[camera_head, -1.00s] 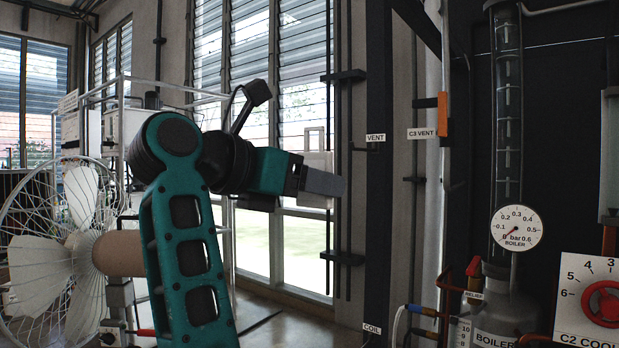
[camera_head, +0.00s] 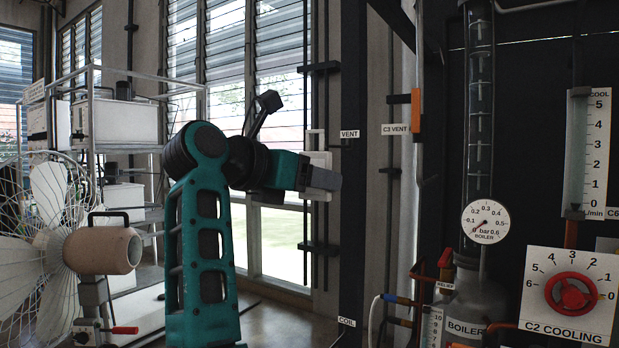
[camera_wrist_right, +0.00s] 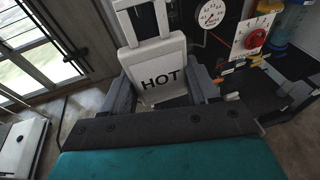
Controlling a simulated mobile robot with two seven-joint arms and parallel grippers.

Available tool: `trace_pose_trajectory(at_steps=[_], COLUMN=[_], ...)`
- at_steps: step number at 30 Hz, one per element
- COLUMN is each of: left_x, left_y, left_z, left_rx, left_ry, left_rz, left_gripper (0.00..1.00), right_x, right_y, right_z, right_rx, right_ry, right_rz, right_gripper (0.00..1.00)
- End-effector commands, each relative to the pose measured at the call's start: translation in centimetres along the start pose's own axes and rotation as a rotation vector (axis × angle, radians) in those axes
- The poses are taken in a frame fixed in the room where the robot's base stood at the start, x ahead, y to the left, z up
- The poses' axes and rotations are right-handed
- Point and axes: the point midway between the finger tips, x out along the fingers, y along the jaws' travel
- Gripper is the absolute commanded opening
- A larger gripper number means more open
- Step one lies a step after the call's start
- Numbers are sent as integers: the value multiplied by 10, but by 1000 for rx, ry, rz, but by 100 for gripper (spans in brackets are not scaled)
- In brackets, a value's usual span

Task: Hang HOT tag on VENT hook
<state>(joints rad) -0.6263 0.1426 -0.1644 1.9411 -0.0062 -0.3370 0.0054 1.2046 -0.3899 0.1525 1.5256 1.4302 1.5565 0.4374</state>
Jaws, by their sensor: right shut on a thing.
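The white HOT tag (camera_wrist_right: 162,77) is upright in the right wrist view, with its lettering facing the camera and an open loop handle at its top. My right gripper (camera_wrist_right: 163,90) is shut on the tag, one finger on each side. In the head view the gripper (camera_head: 322,178) partly covers the tag (camera_head: 319,160), whose loop rises above the fingers. The VENT label (camera_head: 349,134) is on a dark post, above and slightly right of the fingertips. The hook by it is too small and dark to make out. My left gripper is not in view.
A C3 VENT label (camera_head: 395,129) is on the wall further right. The boiler gauge (camera_head: 485,222) and C2 COOLING panel (camera_head: 569,296) stand at the right. A caged fan (camera_head: 50,240) stands at the left. Dark vertical rods (camera_head: 318,150) run beside the window.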

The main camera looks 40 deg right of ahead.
Motion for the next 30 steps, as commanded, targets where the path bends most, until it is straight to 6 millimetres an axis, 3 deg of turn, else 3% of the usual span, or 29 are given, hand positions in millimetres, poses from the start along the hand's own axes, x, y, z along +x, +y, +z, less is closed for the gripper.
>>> trace_pose_trajectory(at_steps=[16, 30], left_x=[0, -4], left_y=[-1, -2], left_z=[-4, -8], left_rx=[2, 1], left_ry=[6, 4], left_rz=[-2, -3], left_gripper=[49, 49], right_x=[0, 21], right_y=[-1, 4], right_z=[1, 6], right_rx=[-5, -5], right_ry=[-2, -2], right_rz=[-1, -1], right_gripper=[0, 0])
